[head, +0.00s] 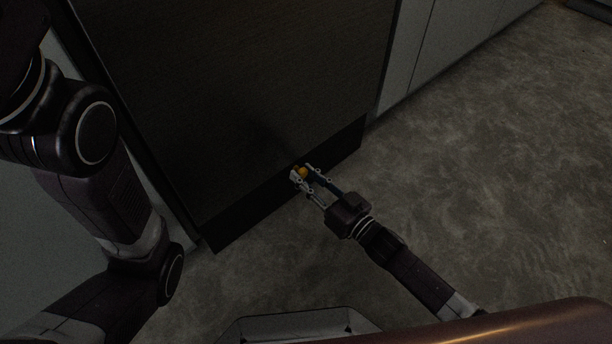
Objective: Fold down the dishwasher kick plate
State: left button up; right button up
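The dishwasher front (235,90) is a large dark panel. The kick plate (255,213) is the near-black strip along its foot, and it looks upright, in line with the front. My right gripper (301,172) is at the top edge of this strip, right of its middle. A small yellow-orange piece (303,173) sits between its fingertips. The fingers are partly closed around this piece; whether they press on it is too small to tell. I cannot tell if the piece is fixed to the kick plate. My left gripper is out of view.
Grey cabinet fronts (440,50) continue to the right of the dishwasher. A pale surface (45,215) lies to its left, behind my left arm. The mottled grey floor (500,150) is clear in front and to the right.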

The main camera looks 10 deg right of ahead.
grip_shut()
jog(key=shift+s, duration=0.15)
